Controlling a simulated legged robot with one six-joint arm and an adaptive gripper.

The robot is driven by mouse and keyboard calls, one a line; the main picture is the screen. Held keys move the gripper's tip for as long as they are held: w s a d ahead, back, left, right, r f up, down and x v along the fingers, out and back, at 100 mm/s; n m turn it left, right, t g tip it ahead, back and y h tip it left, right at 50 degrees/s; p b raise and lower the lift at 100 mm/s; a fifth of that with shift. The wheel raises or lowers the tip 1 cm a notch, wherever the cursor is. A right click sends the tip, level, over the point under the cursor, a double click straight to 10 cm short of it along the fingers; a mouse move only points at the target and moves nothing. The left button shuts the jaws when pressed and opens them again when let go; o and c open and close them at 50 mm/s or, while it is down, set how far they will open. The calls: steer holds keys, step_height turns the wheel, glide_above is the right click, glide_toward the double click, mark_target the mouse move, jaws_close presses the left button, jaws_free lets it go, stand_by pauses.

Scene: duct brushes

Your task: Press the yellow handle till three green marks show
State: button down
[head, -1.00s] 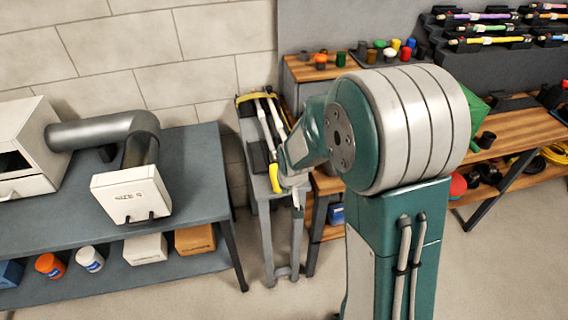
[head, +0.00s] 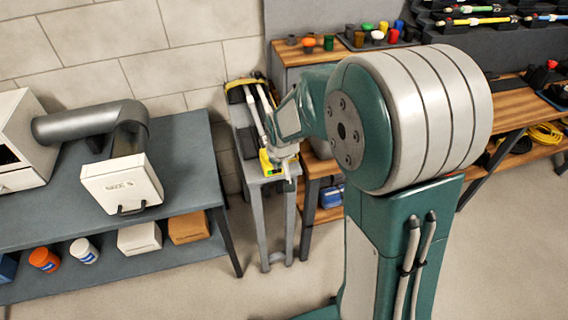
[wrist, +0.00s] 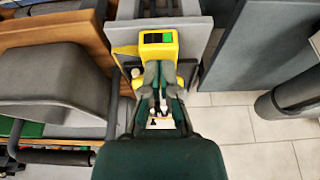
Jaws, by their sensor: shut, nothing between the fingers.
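The yellow handle (wrist: 160,50) is at the end of a grey narrow stand (wrist: 160,29) in the wrist view. A dark window (wrist: 151,38) on its top shows one green patch (wrist: 167,38) at the right side; the rest of the window is dark. In the head view the handle (head: 266,163) is small and partly hidden by my wrist, with a bit of green on it. My gripper (wrist: 161,70) is shut and empty, its fingertips at the handle's near edge. I cannot tell whether they touch it.
A blue-grey bench (head: 190,165) with a white box (head: 122,186) and a grey duct (head: 85,123) stands on the left. A wooden-topped bench (head: 512,110) stands on the right. Pale floor is clear in front.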

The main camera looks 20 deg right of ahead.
steer(key=s+r, duration=0.6)
steer(key=shift+s+r, duration=0.15)
steer(key=shift+s, duration=0.15)
stand_by(0.4)
